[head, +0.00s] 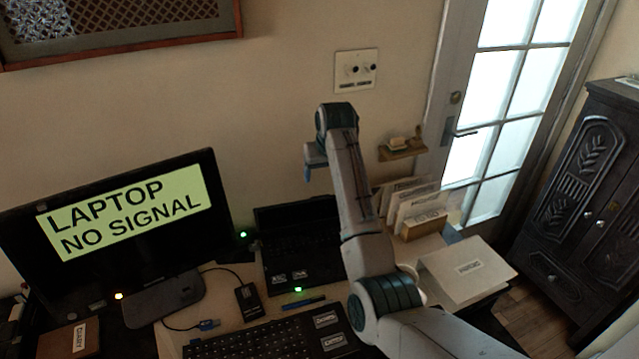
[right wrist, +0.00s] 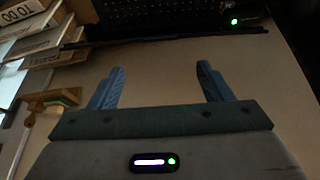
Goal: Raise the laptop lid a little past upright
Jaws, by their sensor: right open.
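The black laptop (head: 300,262) stands on the desk to the right of the monitor, with its keyboard exposed and its dark lid (head: 292,214) raised at the back; its exact angle is hard to tell. The right arm crosses in front of its right side. My right gripper (head: 308,172) is above and behind the laptop, near the wall, with its blue fingers pointing down. In the right wrist view the gripper (right wrist: 160,85) is open and empty. The lid's thin dark edge (right wrist: 165,38) lies beyond the fingertips, apart from them, with the keyboard past it. My left gripper is not in view.
A monitor (head: 130,235) reading "LAPTOP NO SIGNAL" stands left of the laptop. A letter rack (head: 415,210) and a white box (head: 468,270) stand to its right. A small wall shelf (head: 402,150) is near the gripper. A separate keyboard (head: 250,340) lies in front.

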